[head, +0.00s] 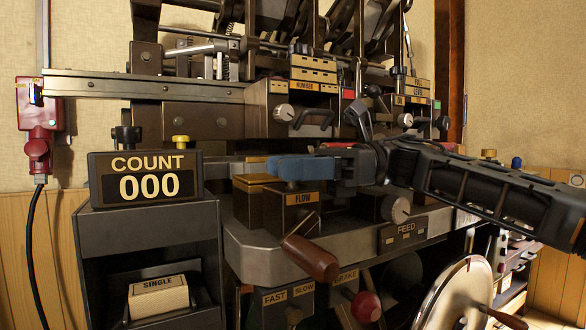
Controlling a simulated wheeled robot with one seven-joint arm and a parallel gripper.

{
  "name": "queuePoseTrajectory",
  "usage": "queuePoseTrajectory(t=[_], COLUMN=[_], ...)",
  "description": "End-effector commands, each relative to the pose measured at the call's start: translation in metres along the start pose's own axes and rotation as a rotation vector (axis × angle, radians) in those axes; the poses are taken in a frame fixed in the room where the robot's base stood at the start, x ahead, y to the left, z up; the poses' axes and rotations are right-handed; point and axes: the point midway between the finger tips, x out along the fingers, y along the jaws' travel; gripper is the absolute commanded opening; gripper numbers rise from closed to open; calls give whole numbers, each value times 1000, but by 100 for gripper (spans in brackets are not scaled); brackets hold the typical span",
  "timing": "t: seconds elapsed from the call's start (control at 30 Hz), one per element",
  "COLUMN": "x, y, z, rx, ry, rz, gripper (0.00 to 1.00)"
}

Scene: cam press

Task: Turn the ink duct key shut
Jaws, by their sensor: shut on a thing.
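A blue key (292,168) lies level over the top of a dark block labelled FLOW (299,199), its free end pointing left. I take it to be the ink duct key. My gripper (338,166) reaches in from the right, with my arm stretching to the right edge. Its dark blue-grey jaws are shut on the right part of the blue key. The jaws hide that part, and the key's mount on the block is hard to see.
A COUNT box (146,180) reading 000 stands at left. A brown-handled lever (310,258) sticks out below the FLOW block. A FEED panel with a knob (396,209) is at right, beneath my arm. A large wheel (455,300) stands lower right.

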Motion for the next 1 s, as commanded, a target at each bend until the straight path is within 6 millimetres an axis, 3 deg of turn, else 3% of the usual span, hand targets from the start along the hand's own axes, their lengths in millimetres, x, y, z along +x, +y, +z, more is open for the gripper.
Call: queuePoseTrajectory(t=[0.17, 0.2, 0.37, 0.67, 1.0], x=[0, 0, 0, -3, -53], y=[-1, -1, -1, -1, -1], z=[5, 5, 4, 2, 3], rx=[-4, -4, -3, -2, -2], ry=[-7, -7, -5, -3, -4], rz=[-6, -5, -4, -4, -6], gripper=[16, 51, 66, 66, 66])
